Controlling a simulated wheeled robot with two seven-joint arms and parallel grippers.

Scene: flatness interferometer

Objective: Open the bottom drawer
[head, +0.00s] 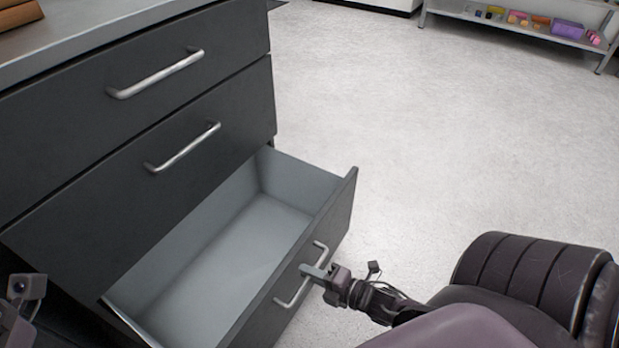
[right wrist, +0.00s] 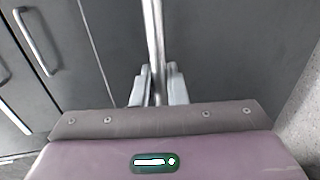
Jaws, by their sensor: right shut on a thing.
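The bottom drawer (head: 335,218) of the dark grey cabinet stands well out from the front, and its light grey inside (head: 230,240) shows empty. Its silver bar handle (head: 319,254) is between the fingers of my right gripper (head: 316,271), which is shut on it. In the right wrist view the handle (right wrist: 152,45) runs down between the two fingers (right wrist: 157,88). A part of my left gripper (head: 22,300) shows at the lower left edge, and its fingers are not clear to see.
Two upper drawers, the top one (head: 150,95) and the middle one (head: 150,195), are closed. A grey worktop (head: 90,35) lies above them. The pale floor (head: 430,120) to the right is clear. A low shelf (head: 520,22) with small coloured objects stands at the back right.

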